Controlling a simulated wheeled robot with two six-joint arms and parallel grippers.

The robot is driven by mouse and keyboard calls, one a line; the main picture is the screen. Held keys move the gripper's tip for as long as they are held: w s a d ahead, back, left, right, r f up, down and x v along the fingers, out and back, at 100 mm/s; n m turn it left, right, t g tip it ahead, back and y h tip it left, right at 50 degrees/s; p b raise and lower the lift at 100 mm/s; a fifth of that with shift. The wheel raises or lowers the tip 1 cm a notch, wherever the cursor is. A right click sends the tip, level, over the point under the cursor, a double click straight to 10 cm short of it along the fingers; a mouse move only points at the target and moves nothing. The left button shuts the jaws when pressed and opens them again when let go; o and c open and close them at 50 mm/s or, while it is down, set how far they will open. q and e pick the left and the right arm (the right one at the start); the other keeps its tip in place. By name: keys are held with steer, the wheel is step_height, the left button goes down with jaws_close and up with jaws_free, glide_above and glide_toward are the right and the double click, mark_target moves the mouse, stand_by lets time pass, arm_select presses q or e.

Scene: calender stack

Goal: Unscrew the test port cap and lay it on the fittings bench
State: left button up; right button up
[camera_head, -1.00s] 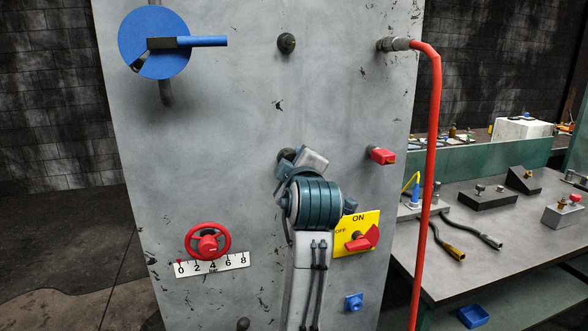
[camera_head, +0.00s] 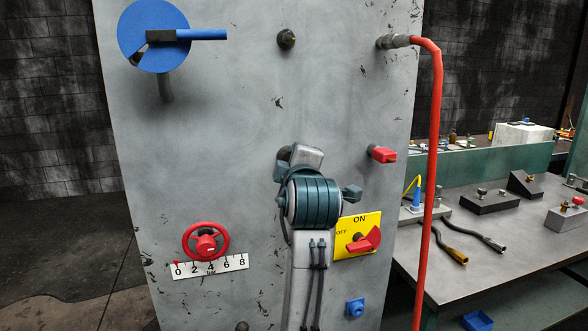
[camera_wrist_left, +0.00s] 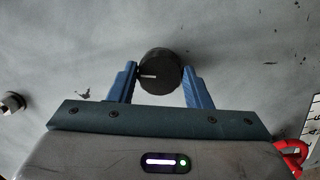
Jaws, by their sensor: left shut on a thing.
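The test port cap (camera_wrist_left: 160,72) is a round black cap with a white line on its face, seen against the grey panel in the left wrist view. My left gripper (camera_wrist_left: 162,78) has its blue fingers on both sides of the cap and is shut on it. In the head view my left gripper (camera_head: 302,158) is at the panel's middle, and its wrist hides most of the cap. The fittings bench (camera_head: 500,250) is the grey table at the right. My right gripper is not in view.
A red hose (camera_head: 433,180) hangs between the panel and the bench. Near my arm are a yellow ON/OFF switch plate (camera_head: 345,245), a red handle (camera_head: 382,154) and a red handwheel (camera_head: 205,243). The bench holds several fittings and two cables, with bare room at its front.

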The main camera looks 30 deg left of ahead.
arm_select(q)
steer(key=shift+n, duration=0.4)
steer(key=shift+b, duration=0.3)
steer(key=shift+n+b, duration=1.05)
steer(key=shift+n, duration=0.05)
